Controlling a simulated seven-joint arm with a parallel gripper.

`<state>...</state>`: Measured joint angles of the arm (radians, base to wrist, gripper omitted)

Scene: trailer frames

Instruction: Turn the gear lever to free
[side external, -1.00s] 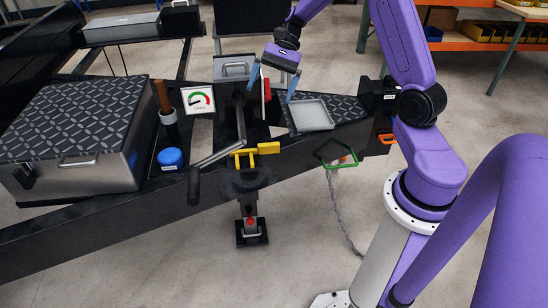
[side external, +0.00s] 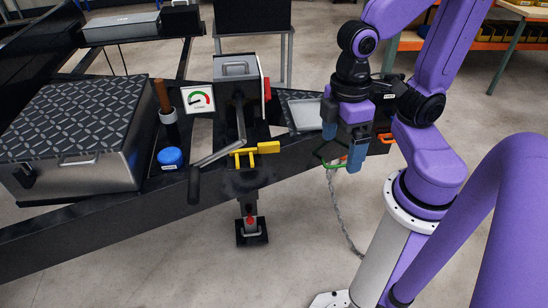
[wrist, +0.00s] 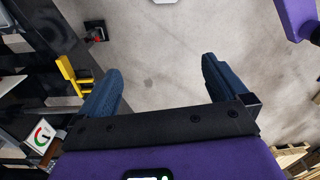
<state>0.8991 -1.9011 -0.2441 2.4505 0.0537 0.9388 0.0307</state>
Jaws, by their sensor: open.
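A grey winch-like box (side external: 236,73) stands on the black trailer frame, with a red lever (side external: 267,89) on its right side. A yellow lever-like piece (side external: 266,148) sits at the frame's front edge below it, and shows at the left in the wrist view (wrist: 68,74). I cannot tell for certain which is the gear lever, or its setting. My gripper (side external: 343,146) points down in front of the frame, to the right of both and apart from them. In the wrist view its blue fingers are spread, with only floor between them (wrist: 160,82).
A crank with a black handle (side external: 194,185) juts out in front of the box. A gauge card (side external: 199,100), a blue cap (side external: 171,157) and a patterned toolbox (side external: 75,120) lie to the left. A grey tray (side external: 305,114) is behind my gripper. The floor in front is clear.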

